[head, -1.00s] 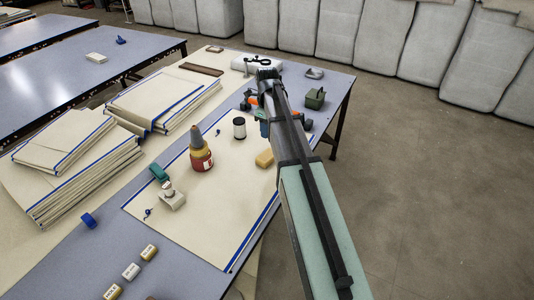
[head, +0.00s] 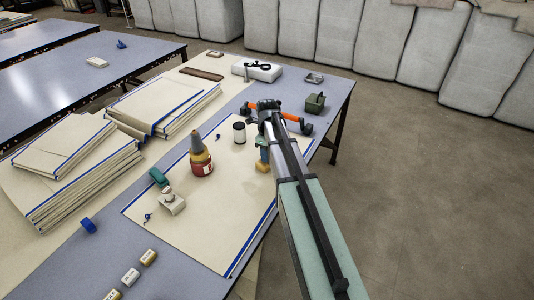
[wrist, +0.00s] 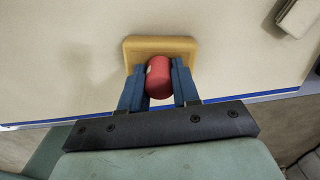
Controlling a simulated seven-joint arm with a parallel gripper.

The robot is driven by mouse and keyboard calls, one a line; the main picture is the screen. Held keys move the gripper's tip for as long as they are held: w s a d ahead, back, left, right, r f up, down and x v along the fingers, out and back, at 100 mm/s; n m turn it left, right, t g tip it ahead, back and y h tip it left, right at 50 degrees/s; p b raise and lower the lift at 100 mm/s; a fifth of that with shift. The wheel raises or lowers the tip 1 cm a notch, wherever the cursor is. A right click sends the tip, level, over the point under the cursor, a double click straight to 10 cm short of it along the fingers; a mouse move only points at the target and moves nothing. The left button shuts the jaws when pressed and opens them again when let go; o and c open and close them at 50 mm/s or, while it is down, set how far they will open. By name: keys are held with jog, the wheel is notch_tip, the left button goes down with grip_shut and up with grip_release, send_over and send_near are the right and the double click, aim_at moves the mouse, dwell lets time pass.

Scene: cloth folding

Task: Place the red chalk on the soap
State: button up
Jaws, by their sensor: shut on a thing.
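My gripper (wrist: 158,88) is shut on the red chalk (wrist: 159,74), with a blue finger on each side of it in the wrist view. The soap (wrist: 133,50) is a yellow-orange block on the cream cloth. The chalk cannot be made out in the head view.
On the cloth (head: 215,240) stand a red glue bottle (head: 202,165) and a dark-and-white spool (head: 239,133) left of my gripper.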

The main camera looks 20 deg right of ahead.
jog(key=shift+f, duration=0.1)
jog(key=o, duration=1)
jog(key=shift+o, duration=0.2)
notch_tip(320, 180, up, 12)
dwell(0.4)
